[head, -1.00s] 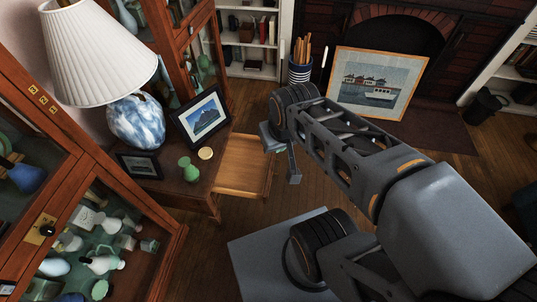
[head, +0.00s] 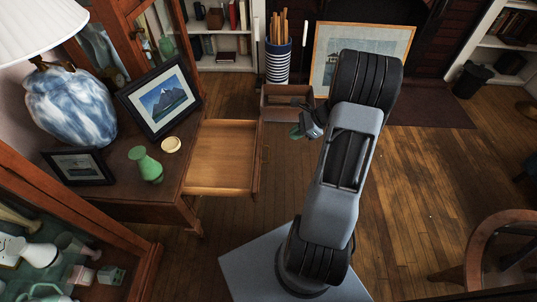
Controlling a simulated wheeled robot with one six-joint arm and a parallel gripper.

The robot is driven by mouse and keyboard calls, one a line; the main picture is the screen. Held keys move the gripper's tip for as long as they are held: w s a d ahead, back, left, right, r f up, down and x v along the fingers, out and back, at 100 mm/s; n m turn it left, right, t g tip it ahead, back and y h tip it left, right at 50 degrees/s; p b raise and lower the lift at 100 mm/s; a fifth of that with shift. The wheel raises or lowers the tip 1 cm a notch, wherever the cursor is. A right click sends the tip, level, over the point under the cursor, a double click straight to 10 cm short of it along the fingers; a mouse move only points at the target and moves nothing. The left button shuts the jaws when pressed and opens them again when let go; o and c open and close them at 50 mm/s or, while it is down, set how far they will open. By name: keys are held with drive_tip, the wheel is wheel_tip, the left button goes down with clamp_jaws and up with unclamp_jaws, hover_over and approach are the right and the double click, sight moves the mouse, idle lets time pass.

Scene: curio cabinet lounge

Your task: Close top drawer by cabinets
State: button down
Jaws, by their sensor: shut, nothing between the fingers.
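The open top drawer (head: 222,165) of the small wooden table (head: 178,190) between the cabinets is pulled out to the right. Its pale wooden inside looks empty. My gripper (head: 303,126) is to the right of the drawer's front edge, with a gap between them in the picture. It holds nothing and is shut, though its fingers are small and partly dark here. I cannot tell its height against the drawer.
On the tabletop stand a blue-and-white lamp (head: 70,105), a mountain picture (head: 158,97), a small dark frame (head: 78,166), a green vase (head: 146,164) and a yellow dish (head: 171,145). A brown open box (head: 285,92) lies beyond my gripper. Floor (head: 425,170) is clear at right.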

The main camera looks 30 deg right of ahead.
drive_tip(key=w+r+b+x, duration=0.1)
drive_tip(key=b+x, duration=0.4)
drive_tip(key=x, duration=0.8)
drive_tip(key=shift+a+m, duration=0.3)
drive_tip(key=shift+a, duration=0.05)
drive_tip(key=shift+f, duration=0.1)
drive_tip(key=shift+w, duration=0.1)
